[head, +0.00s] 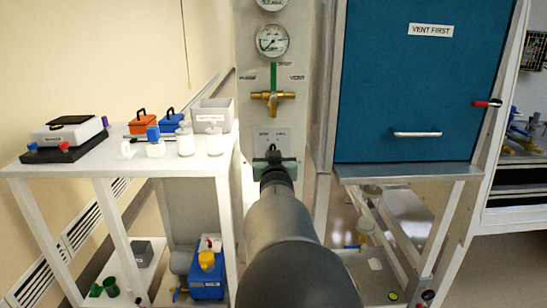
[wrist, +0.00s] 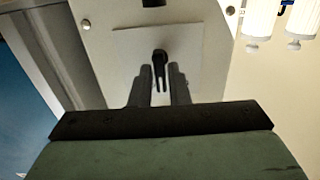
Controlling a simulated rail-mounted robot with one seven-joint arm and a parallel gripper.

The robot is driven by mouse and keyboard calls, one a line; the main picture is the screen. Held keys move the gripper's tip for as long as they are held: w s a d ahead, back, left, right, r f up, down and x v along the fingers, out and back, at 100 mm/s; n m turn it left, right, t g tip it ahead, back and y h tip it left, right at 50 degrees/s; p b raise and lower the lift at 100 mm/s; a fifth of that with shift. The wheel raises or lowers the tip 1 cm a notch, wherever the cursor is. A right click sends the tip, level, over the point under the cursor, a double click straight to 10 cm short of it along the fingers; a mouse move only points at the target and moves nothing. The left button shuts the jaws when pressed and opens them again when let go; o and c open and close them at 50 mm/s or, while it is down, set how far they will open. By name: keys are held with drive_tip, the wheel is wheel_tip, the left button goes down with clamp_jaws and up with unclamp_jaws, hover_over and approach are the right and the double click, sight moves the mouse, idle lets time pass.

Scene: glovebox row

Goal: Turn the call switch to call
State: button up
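The call switch is a small black knob (wrist: 159,56) on a pale plate. In the head view its labelled plate (head: 272,135) is on the grey panel below the brass valve, and its print is too small to read surely. My gripper (wrist: 160,72) is at the switch, with one finger on each side of the black knob. The fingers are close together with a narrow gap, and I cannot tell whether they touch the knob. In the head view my gripper (head: 273,158) covers the lower plate and hides most of the knob, so its setting is unclear.
Above the switch are a brass valve (head: 272,97) and a gauge (head: 272,41). A white table (head: 110,160) with bottles and boxes stands at the left. A blue panel (head: 420,85) marked VENT FIRST, with a handle (head: 416,134), is at the right.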

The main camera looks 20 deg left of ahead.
drive_tip(key=shift+o, duration=1.2)
drive_tip(key=p+v, duration=0.1)
drive_tip(key=v, duration=1.6)
drive_tip(key=shift+s, duration=0.3)
